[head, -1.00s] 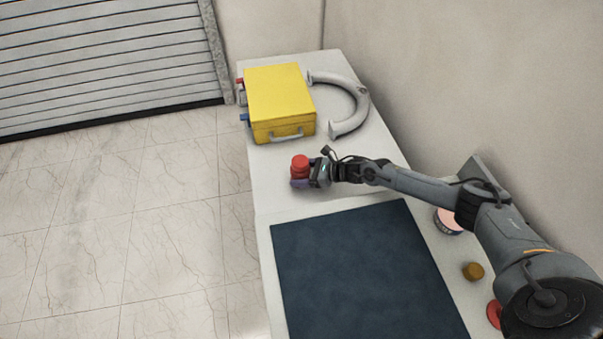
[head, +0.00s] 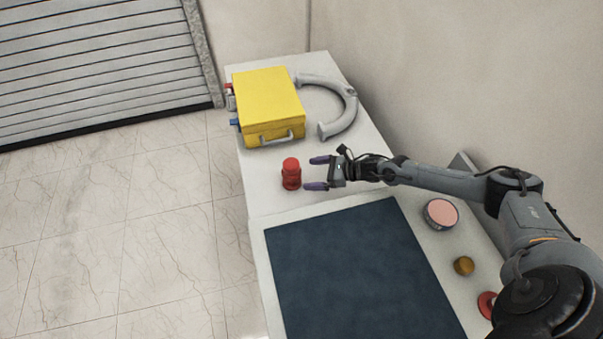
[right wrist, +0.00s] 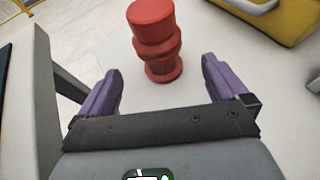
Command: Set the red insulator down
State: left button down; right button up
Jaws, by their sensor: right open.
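The red insulator (head: 291,174) stands upright on the white table (head: 262,204), in front of the yellow case. It also shows in the right wrist view (right wrist: 156,42), standing on the white surface just beyond the fingertips. My right gripper (head: 318,173) is open, with its two purple fingers apart and nothing between them. It is to the right of the insulator in the head view, with a small gap. In the right wrist view the open fingers (right wrist: 160,78) point toward the insulator. My left gripper is not in view.
A yellow case (head: 268,104) and a grey curved pipe (head: 347,104) lie at the back of the table. A dark blue mat (head: 360,270) covers the front. A pink-topped round tin (head: 441,213), a brown knob (head: 464,265) and a red disc (head: 487,304) sit along the right.

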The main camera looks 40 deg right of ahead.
jog(key=shift+v, duration=2)
